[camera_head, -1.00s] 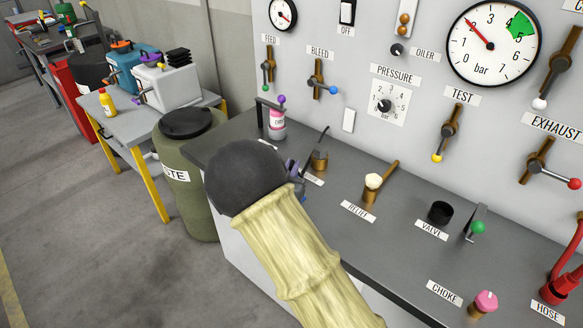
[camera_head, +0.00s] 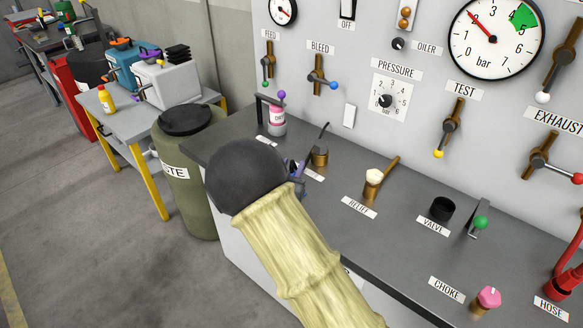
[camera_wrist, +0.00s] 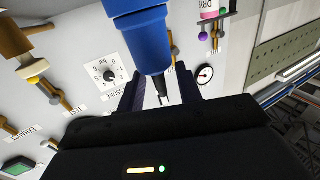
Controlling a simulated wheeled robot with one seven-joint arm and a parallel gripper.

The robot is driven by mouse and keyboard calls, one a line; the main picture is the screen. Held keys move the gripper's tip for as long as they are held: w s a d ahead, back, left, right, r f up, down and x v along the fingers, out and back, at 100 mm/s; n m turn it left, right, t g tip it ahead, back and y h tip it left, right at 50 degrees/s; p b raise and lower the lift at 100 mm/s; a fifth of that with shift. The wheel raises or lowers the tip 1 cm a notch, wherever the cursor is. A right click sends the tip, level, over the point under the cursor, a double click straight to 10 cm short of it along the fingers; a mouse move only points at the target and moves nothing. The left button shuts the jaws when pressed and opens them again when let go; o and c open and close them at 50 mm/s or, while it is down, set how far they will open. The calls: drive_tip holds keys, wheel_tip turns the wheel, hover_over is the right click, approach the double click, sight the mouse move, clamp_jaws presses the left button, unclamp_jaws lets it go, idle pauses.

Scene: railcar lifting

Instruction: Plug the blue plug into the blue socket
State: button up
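The blue plug (camera_wrist: 150,45) fills the upper middle of the wrist view, with its wide end toward the top edge. In the head view my gripper (camera_head: 297,178) is over the bench, mostly behind my own arm. The plug is hidden there. I cannot make out a blue socket in either view.
The panel (camera_head: 350,75) stands behind; a green waste drum (camera_head: 190,185) is left.

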drive_tip(key=shift+s, duration=0.1)
drive_tip(key=b+v, duration=0.2)
drive_tip(key=v, duration=1.5)
drive_tip(key=shift+b, duration=0.3)
drive_tip(key=shift+s+r, duration=0.1)
drive_tip(key=w+d+g+y+p, duration=0.4)
drive_tip(key=d+g+y, duration=0.1)
drive_tip(key=d+g, duration=0.25)
drive_tip(key=s+d+r+n+g+p, duration=0.3)
drive_tip(key=s+d+g, duration=0.4)
drive_tip(key=s+d, duration=0.7)
drive_tip(key=shift+d+r+p, duration=0.45)
drive_tip(key=shift+d+r, duration=0.05)
drive_tip(key=shift+r, duration=0.35)
